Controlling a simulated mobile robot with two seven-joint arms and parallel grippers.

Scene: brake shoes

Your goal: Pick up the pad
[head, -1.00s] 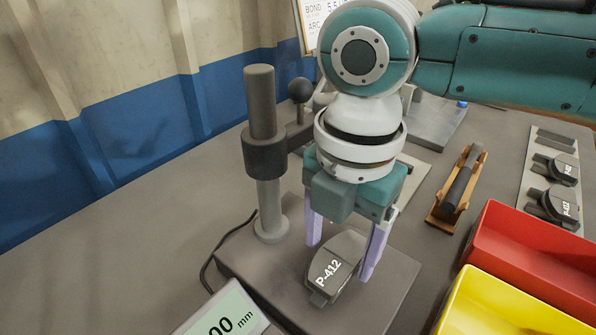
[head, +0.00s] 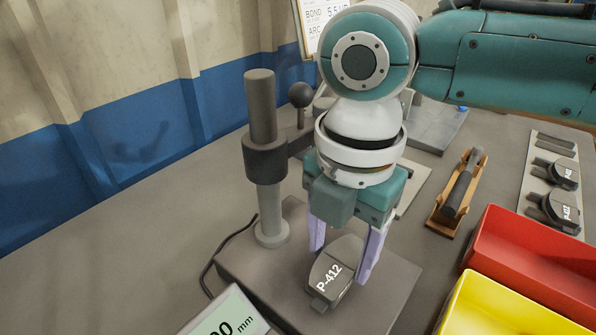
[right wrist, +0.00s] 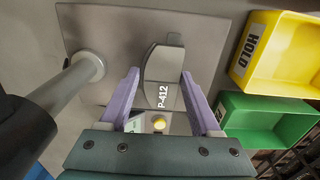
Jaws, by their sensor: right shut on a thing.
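The pad (head: 335,272) is dark grey, marked P-412 in white, and sits at the grey base plate (head: 385,290) of a measuring stand. My right gripper (head: 341,255) reaches down from above with its two lilac fingers on either side of the pad, shut on it. In the right wrist view the pad (right wrist: 163,80) shows between the fingers (right wrist: 160,92), its far end extending beyond them. Whether the pad touches the plate is hard to tell. My left gripper is not in view.
The stand's grey post (head: 265,150) rises just left of my right gripper. A display in mm (head: 225,318) is at the front. A red bin (head: 530,255) and a yellow bin (head: 515,305) are at right. More pads (head: 553,210) lie on a light board. A wooden holder (head: 458,195) stands between.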

